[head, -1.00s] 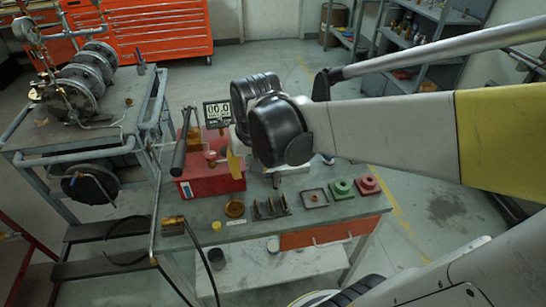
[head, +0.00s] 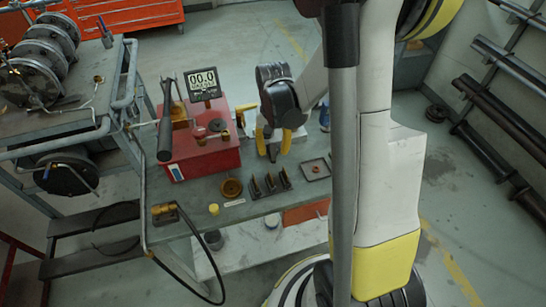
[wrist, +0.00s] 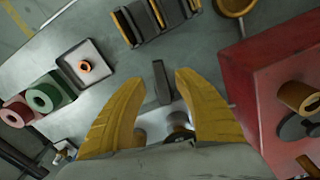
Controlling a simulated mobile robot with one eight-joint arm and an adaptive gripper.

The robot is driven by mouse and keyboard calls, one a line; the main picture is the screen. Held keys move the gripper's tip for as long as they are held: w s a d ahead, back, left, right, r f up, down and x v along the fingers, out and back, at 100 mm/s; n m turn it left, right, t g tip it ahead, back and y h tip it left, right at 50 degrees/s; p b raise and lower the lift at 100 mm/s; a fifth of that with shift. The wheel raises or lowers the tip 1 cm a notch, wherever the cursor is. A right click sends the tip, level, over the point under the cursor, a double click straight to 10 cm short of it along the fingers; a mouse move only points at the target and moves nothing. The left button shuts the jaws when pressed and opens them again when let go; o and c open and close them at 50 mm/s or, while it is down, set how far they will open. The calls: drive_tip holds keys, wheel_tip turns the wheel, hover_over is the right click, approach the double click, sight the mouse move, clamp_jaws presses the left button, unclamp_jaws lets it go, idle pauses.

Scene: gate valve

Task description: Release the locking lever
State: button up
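My gripper (wrist: 160,79) is open, with its two yellow fingers spread and pointing at the bench. A slim dark grey bar (wrist: 161,84), possibly the locking lever, lies between the fingertips in the wrist view, with a visible gap on each side. Its lower end runs toward round metal parts partly hidden behind my fingers. In the head view my gripper (head: 273,148) is low over the bench, just right of the red box (head: 205,155). There the bar is too small to tell from the fingers.
The red box carries a display reading 00.0 (head: 202,84) and a black-gripped handle (head: 165,125). Upright dark plates (head: 270,184), a brown dish (head: 231,188) and a square tray (head: 316,169) stand in front.

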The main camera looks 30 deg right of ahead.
drive_tip(key=shift+f+b, duration=0.35)
drive_tip(key=shift+f, duration=0.9)
clamp_jaws()
drive_tip(key=shift+s+d+n, duration=0.1)
drive_tip(key=shift+d+n, duration=0.15)
drive_tip(key=shift+n, duration=0.55)
drive_tip(key=shift+s+d+n, duration=0.1)
drive_tip(key=shift+d+n, duration=0.15)
drive_tip(key=shift+n, duration=0.55)
unclamp_jaws()
